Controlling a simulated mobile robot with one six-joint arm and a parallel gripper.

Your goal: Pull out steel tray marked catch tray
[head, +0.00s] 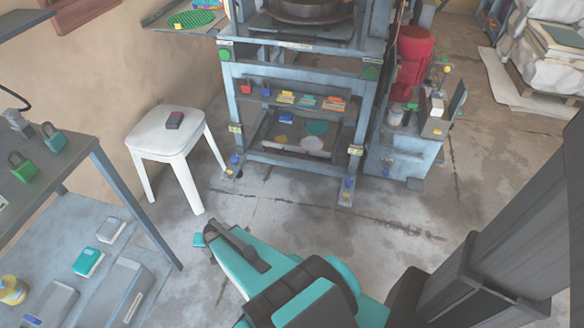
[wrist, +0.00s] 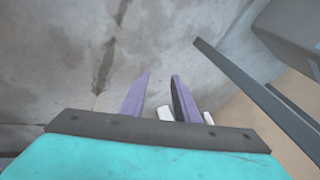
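The blue-grey press frame (head: 231,100) stands at top centre in the head view. Low inside it sits a shallow tray (head: 266,148) with tan and green pieces in it; no marking on it is legible. Above that, a shelf (head: 262,97) holds several small coloured blocks. My gripper (head: 213,235) is over the floor in front of the press, well apart from the tray. In the wrist view my gripper (wrist: 161,76) shows two purple fingers apart, with nothing between their tips. The tray is not recognisable in the wrist view.
A white stool (head: 168,138) with a dark object on it stands left of the press. A workbench (head: 75,165) with padlocks is at left. A blue-grey cabinet (head: 400,160) and a red cylinder (head: 411,60) stand right of the press. The floor before the press is clear.

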